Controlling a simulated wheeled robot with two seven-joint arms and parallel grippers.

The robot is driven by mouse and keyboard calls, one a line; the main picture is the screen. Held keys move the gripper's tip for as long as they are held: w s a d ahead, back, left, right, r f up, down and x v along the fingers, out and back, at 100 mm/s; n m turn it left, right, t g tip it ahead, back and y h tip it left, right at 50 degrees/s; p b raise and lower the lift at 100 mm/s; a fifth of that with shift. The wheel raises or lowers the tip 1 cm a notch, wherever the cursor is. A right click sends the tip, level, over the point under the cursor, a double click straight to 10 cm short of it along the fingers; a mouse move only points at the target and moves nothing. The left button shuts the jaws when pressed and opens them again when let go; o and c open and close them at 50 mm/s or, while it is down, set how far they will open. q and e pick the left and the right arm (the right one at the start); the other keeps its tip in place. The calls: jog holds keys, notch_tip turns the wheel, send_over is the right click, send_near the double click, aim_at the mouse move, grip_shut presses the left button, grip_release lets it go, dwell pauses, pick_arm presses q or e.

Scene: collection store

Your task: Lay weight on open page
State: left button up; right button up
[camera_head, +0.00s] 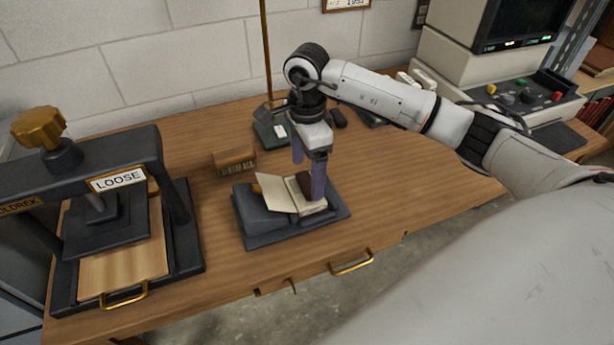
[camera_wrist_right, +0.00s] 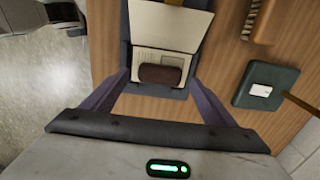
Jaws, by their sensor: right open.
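An open book (camera_head: 280,193) lies on a dark grey cradle (camera_head: 262,234) on the wooden table. A dark brown weight (camera_head: 305,183) rests on the book's right page. In the right wrist view the weight (camera_wrist_right: 161,74) lies across the lower part of the printed page (camera_wrist_right: 148,57), and the other page (camera_wrist_right: 172,24) stands partly raised. My right gripper (camera_head: 308,180) points down over the book. Its purple fingers are apart, one on each side of the weight; in the right wrist view the gripper (camera_wrist_right: 158,88) shows gaps beside it. My left gripper is not in view.
A black press with a LOOSE label (camera_head: 118,179) stands at the left. A green lamp base with a pole (camera_head: 270,131) stands further back. A reader with a keypad (camera_head: 520,98) is at the back right. The table right of the cradle is clear.

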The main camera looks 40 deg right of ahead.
aim_at(307, 182)
notch_tip(307, 182, up, 9)
jog(key=shift+r+b, duration=0.2)
jog(key=shift+b, duration=0.15)
